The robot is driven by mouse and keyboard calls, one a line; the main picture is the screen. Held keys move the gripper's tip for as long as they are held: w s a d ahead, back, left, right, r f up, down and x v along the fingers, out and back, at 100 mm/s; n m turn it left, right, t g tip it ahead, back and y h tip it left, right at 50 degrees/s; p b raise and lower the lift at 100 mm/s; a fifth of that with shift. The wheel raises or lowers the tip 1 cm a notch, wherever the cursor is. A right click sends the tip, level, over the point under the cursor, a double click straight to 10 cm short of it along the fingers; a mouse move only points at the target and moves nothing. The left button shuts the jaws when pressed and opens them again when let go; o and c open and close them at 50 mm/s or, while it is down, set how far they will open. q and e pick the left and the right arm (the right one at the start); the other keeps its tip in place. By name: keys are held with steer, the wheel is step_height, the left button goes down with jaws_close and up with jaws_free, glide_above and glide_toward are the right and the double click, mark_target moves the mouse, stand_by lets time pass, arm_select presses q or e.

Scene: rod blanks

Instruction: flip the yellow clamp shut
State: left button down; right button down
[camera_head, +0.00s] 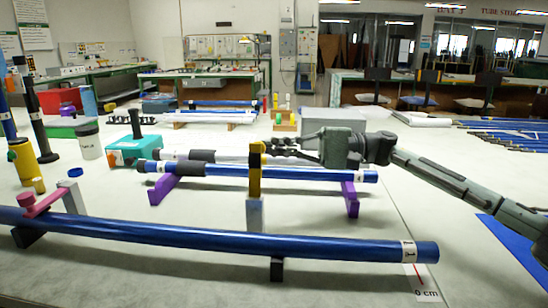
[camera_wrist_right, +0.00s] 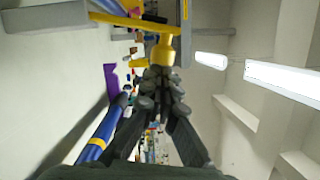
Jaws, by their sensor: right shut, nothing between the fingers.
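The yellow clamp (camera_head: 255,176) stands upright on its grey post (camera_head: 255,214), behind the long blue rod (camera_head: 180,234). Its arm points up rather than across the rod. My right gripper (camera_head: 272,147) is shut and empty, with its fingertips just right of the clamp's upper end. In the right wrist view the clamp's yellow arm (camera_wrist_right: 125,20) runs across the top, its knob pointing toward my shut fingers (camera_wrist_right: 160,82). I cannot tell whether fingertips and knob touch. A pink clamp (camera_head: 43,204) lies over the rod's left part.
A teal box (camera_head: 133,150), a white jar (camera_head: 89,141) and a yellow cylinder (camera_head: 22,161) stand at left.

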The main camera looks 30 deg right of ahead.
arm_select(q)
steer(key=shift+w+a+b+v, duration=0.1)
steer(key=shift+b+v, duration=0.1)
steer(key=shift+v, duration=0.65)
steer(key=shift+w+a+b+v, duration=0.1)
steer(key=shift+a+b+v, duration=0.1)
steer(key=shift+v, duration=0.65)
arm_select(e)
steer(key=shift+s+a+r, duration=0.2)
steer(key=shift+s+r, duration=0.05)
arm_select(q)
steer(key=shift+r, duration=0.1)
arm_select(e)
steer(key=shift+d, duration=0.1)
steer(key=v, duration=1.2)
